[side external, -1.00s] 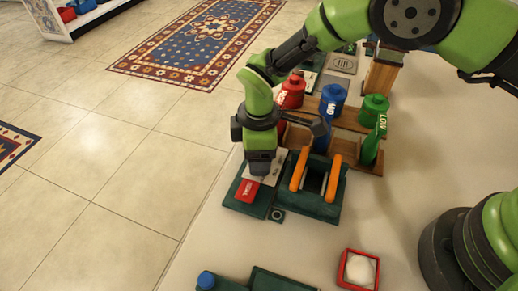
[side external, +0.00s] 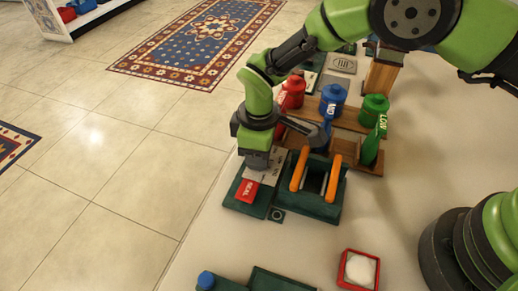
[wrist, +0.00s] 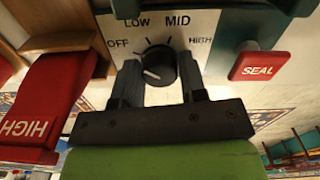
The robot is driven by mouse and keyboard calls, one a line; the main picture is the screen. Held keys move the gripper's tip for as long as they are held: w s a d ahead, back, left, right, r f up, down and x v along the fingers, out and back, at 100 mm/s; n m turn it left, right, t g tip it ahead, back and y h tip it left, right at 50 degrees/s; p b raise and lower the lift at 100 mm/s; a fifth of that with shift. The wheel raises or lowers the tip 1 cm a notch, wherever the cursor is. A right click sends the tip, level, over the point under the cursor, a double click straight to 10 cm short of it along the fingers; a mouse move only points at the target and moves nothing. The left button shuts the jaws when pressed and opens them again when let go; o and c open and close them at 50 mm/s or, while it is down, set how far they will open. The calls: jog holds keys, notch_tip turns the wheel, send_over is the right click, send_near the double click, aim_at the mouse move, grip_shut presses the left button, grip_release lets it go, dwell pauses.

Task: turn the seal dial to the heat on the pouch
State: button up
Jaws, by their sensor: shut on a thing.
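In the wrist view, the black round seal dial (wrist: 159,63) sits on a white plate marked OFF, LOW, MID and HIGH. My gripper (wrist: 157,76) is shut on the dial, with one finger on each side. A white line shows on the dial's lower left; which mark it stands for is hard to tell. The red SEAL button (wrist: 258,66) is right of the dial. In the side view, my gripper (side external: 256,162) is down at the green sealer (side external: 246,205), and the dial is hidden. I cannot pick out the pouch with certainty.
Red, blue (side external: 332,102) and green (side external: 375,108) canisters stand on a wooden rack behind the sealer. Two orange bars (side external: 299,170) rise beside my gripper. A red tray (side external: 345,270) with a white thing in it lies in front.

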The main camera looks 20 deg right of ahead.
jog(key=m, duration=0.5)
jog(key=shift+m, duration=0.4)
dwell(0.4)
jog(key=o, duration=0.9)
jog(key=shift+r, duration=0.1)
notch_tip(320, 180, up, 10)
jog(key=shift+f, duration=0.1)
